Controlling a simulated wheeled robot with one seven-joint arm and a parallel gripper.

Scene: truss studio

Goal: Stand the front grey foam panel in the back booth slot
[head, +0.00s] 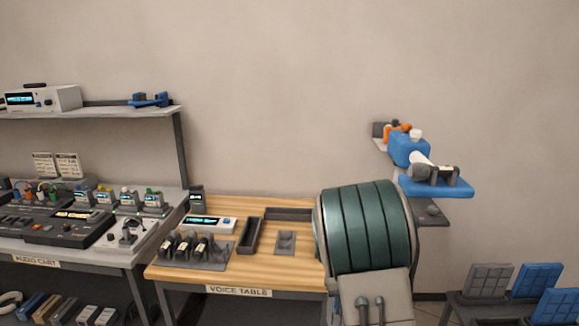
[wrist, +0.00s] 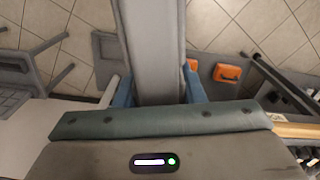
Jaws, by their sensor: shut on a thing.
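In the wrist view my gripper (wrist: 160,95) has its two blue fingers shut on a grey padded panel (wrist: 152,45). The panel extends from the fingers to the top of the picture, and its far end is out of view. I cannot make out the gripper or held panel in the head view. On the voice table (head: 185,262), a long dark slot tray (head: 288,211) lies at the back edge, partly hidden at its right by my green-sleeved arm. A second dark tray (head: 250,235) lies left of it, running front to back. Both look empty.
A small grey plate (head: 285,242), a white display unit (head: 210,224) and several dark microphones on a base (head: 190,250) occupy the table. The audio cart (head: 100,262) stands left. A wall shelf (head: 430,212) with blue gear and a stand with grey and blue panels (head: 490,278) are right.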

